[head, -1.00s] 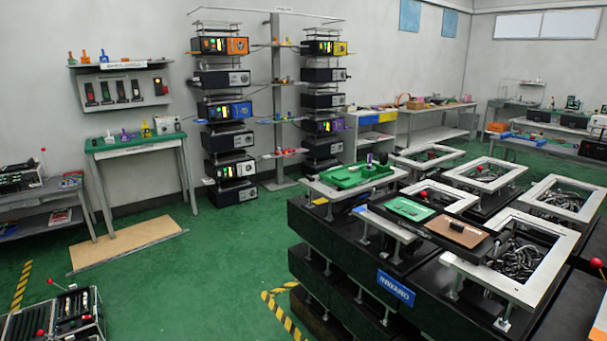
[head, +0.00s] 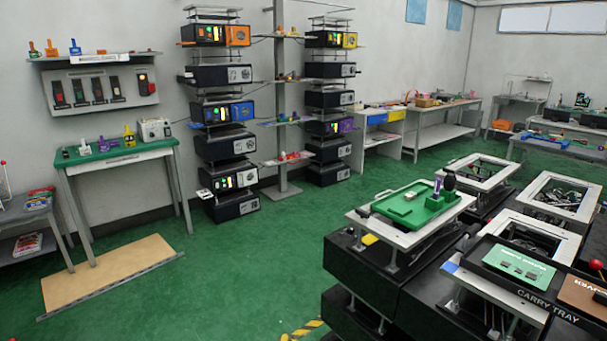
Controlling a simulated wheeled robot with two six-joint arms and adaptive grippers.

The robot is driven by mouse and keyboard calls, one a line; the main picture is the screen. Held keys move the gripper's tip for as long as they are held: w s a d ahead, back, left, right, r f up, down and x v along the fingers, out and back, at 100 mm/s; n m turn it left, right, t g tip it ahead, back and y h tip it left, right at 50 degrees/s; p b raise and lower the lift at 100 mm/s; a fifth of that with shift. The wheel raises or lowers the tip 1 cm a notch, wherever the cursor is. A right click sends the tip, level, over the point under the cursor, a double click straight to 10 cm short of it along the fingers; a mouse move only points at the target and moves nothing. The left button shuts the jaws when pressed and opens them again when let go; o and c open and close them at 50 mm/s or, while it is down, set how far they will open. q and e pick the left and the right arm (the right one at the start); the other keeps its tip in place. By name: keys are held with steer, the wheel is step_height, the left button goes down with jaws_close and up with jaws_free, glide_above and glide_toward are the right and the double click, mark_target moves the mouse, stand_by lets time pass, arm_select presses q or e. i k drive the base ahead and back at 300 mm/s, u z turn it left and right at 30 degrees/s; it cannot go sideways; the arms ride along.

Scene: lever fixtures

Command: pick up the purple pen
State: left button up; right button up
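A small upright purple item (head: 437,188) stands on the green tray (head: 404,207), beside a dark rounded object (head: 449,181). It may be the purple pen, but it is too small to be sure. The green tray lies on a light raised frame (head: 380,231) above black boxes. Another small purple piece (head: 101,143) stands on the green-topped table at the left, and its shape is not clear. Neither of my grippers shows in the head view.
Black boxes with metal frames fill the right side. A carry tray (head: 545,307) lies at the lower right. Equipment stacks (head: 226,130) stand by the wall. A wooden board (head: 110,274) lies on the floor at left. Green floor (head: 260,270) is clear in the middle.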

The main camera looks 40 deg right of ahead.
mark_target(438, 187)
steer(key=i, duration=1.35)
steer(key=z, duration=0.6)
steer(key=i, duration=0.85)
steer(key=z, duration=1.55)
steer(key=i, duration=0.85)
steer(key=z, duration=0.8)
